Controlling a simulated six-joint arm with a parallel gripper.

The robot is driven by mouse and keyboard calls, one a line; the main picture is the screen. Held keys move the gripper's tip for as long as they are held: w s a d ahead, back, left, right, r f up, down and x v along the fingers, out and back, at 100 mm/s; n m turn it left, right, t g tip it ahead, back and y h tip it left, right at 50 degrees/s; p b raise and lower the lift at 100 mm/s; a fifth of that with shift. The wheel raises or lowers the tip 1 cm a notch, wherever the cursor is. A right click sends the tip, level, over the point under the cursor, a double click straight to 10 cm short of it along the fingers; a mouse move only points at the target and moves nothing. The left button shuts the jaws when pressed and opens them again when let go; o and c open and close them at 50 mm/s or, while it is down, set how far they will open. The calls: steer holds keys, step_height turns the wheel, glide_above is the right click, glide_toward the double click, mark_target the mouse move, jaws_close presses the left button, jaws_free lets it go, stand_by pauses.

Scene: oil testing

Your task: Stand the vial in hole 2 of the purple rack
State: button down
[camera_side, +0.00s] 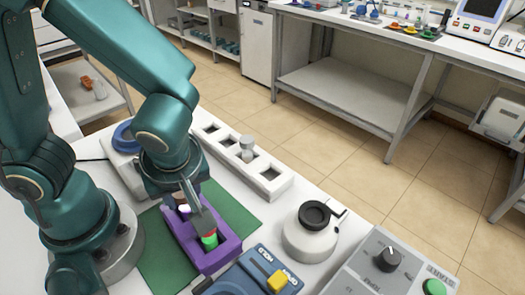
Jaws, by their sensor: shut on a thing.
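The purple rack (222,256) lies on a green mat below my gripper. My gripper (206,228) points down over the rack and is shut on a vial with a green part (210,242) showing at the fingertips. The vial's lower end is at or in the rack's near-right part. The rack wall and fingers hide how deep it sits and which hole it is at.
A white block (269,180) with square holes stands behind, holding a grey cylinder (247,148). A round white device with a black top (313,216), a blue device (252,275) and a grey control box (390,272) stand to the right. Bare green mat (235,214) shows around the rack.

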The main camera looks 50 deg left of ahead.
steer(key=shift+f, duration=0.1)
steer(key=c, duration=0.5)
jaws_free()
